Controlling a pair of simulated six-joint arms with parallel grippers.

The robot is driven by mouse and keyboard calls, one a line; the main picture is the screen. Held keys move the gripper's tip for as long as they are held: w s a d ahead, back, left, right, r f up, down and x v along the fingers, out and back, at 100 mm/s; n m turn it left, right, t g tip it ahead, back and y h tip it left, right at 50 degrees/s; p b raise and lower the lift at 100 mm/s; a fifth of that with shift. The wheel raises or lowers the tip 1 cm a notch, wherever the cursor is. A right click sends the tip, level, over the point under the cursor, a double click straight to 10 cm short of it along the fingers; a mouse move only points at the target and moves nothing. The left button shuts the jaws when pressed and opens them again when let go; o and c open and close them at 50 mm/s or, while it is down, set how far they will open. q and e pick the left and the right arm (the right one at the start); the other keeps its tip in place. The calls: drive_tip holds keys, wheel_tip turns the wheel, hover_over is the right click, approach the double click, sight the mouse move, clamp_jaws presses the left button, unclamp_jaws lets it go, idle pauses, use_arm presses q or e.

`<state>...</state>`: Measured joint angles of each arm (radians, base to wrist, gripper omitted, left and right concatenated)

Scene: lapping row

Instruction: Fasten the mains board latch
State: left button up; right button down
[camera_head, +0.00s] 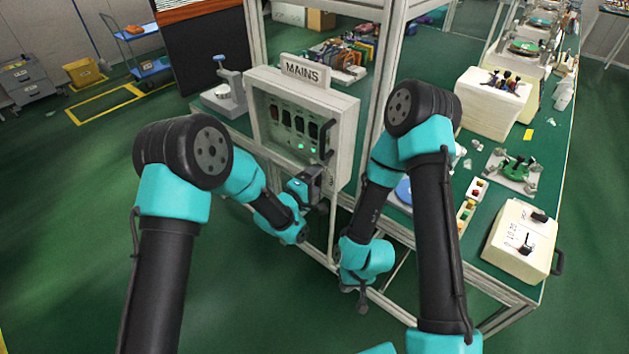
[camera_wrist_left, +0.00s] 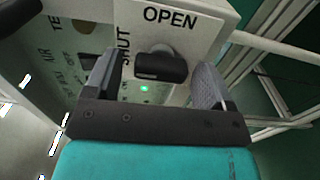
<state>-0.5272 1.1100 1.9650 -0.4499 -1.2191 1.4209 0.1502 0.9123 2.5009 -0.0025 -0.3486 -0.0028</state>
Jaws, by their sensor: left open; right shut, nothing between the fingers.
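The mains board (camera_head: 343,108) is a pale cabinet under a MAINS sign, with a dark handle (camera_head: 325,139) on its right side. In the left wrist view, the black latch knob (camera_wrist_left: 160,66) sits on the pale panel (camera_wrist_left: 205,42), beside the words OPEN and SHUT. My left gripper (camera_wrist_left: 157,78) is open, with one finger on each side of the knob; contact is not clear. In the head view, my left gripper (camera_head: 308,183) is at the board's lower edge. My right gripper (camera_head: 362,299) is shut and empty, low in front of the bench frame.
The green bench (camera_head: 480,235) runs right of the board, with a cream switch box (camera_head: 508,250) and a row of push buttons (camera_head: 468,208). A metal frame post (camera_head: 385,90) stands just right of the board. Open green floor (camera_head: 70,220) lies to the left.

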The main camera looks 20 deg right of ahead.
use_arm(q)
drive_tip(key=shift+a, duration=0.1)
drive_tip(key=v, duration=1.7)
drive_tip(key=shift+s+a, duration=0.1)
drive_tip(key=shift+a, duration=0.05)
drive_tip(key=s+a+f+m+g+y, duration=0.3)
drive_tip(key=a+f+y, duration=0.6)
drive_tip(key=a+f, duration=0.75)
drive_tip(key=s+a+f+m+g+y, duration=0.1)
drive_tip(key=s+a+f+g, duration=0.1)
drive_tip(key=s+a, duration=0.4)
drive_tip(key=s+a+f+m+g+y, duration=0.1)
drive_tip(key=s+a+f+g, duration=0.1)
drive_tip(key=s+a+g, duration=0.2)
drive_tip(key=s+a, duration=0.2)
drive_tip(key=s, duration=0.1)
drive_tip(key=shift+f, duration=0.1)
